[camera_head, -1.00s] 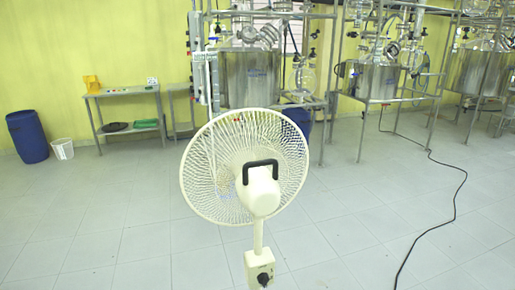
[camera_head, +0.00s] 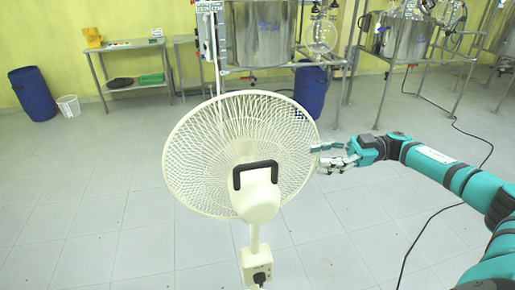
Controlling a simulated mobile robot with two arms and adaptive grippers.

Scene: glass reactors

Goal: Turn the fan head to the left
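The cream fan head (camera_head: 257,195) stands on a pole in the middle of the camera_head view, its round wire cage (camera_head: 200,160) on the far side and its motor housing with a black handle (camera_head: 255,173) towards me. A control box with a dark knob (camera_head: 259,278) sits below it. My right gripper (camera_head: 322,156) comes in from the right, its fingers spread open at the right rim of the cage. I cannot tell whether they touch the cage. Nothing is held between the fingers. My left gripper is not in view.
Glass reactors with steel vessels (camera_head: 262,32) stand on frames at the back. A black cable (camera_head: 430,215) runs over the tiled floor at the right. A blue barrel (camera_head: 33,93), a white bin (camera_head: 69,105) and a side table (camera_head: 125,46) are at the back left. Floor at left is clear.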

